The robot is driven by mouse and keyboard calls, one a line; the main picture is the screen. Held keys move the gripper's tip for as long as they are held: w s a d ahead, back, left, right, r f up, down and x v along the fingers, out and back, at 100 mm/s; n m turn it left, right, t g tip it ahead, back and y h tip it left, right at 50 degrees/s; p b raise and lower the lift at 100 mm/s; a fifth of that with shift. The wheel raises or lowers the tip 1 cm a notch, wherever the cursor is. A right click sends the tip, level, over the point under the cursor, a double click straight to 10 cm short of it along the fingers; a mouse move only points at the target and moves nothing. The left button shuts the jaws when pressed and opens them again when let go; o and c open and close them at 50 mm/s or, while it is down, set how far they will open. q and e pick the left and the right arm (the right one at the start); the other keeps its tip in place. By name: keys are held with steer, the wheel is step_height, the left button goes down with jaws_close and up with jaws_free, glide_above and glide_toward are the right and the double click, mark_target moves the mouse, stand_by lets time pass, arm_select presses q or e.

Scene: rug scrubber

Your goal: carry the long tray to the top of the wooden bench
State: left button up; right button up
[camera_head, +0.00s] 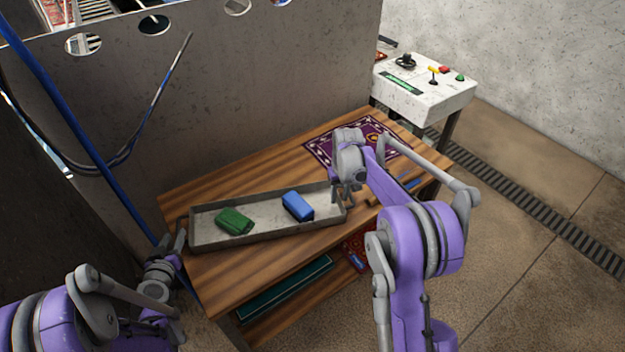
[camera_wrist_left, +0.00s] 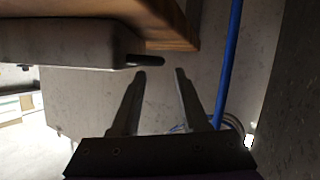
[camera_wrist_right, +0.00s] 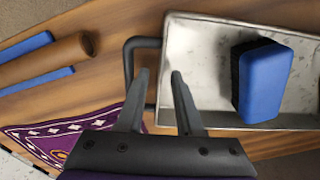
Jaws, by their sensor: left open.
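My right gripper (camera_head: 345,198) is over the tray's right end. In the right wrist view its fingers (camera_wrist_right: 159,74) are apart, beside the dark end handle (camera_wrist_right: 130,65) and the tray wall. My left gripper (camera_head: 178,240) is at the tray's left end. In the left wrist view its open fingers (camera_wrist_left: 159,72) are near the dark left handle (camera_wrist_left: 146,60), with nothing between them.
A purple patterned rug (camera_head: 320,150) lies at the back right of the bench top. A brown cylinder (camera_wrist_right: 45,60) and blue pieces lie right of the tray. A white control box (camera_head: 425,88) stands behind. A grey panel (camera_head: 250,90) backs the bench; a blue hose (camera_head: 85,135) hangs left.

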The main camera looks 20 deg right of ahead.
steer(key=shift+r, duration=0.2)
arm_select(q)
steer(key=v, duration=0.7)
steer(key=shift+s, duration=0.2)
arm_select(e)
step_height(320, 180, up, 12)
steer(key=shift+s+f, duration=0.15)
steer(key=shift+s, duration=0.15)
arm_select(q)
steer(key=shift+r, duration=0.1)
arm_select(e)
steer(key=shift+d, duration=0.1)
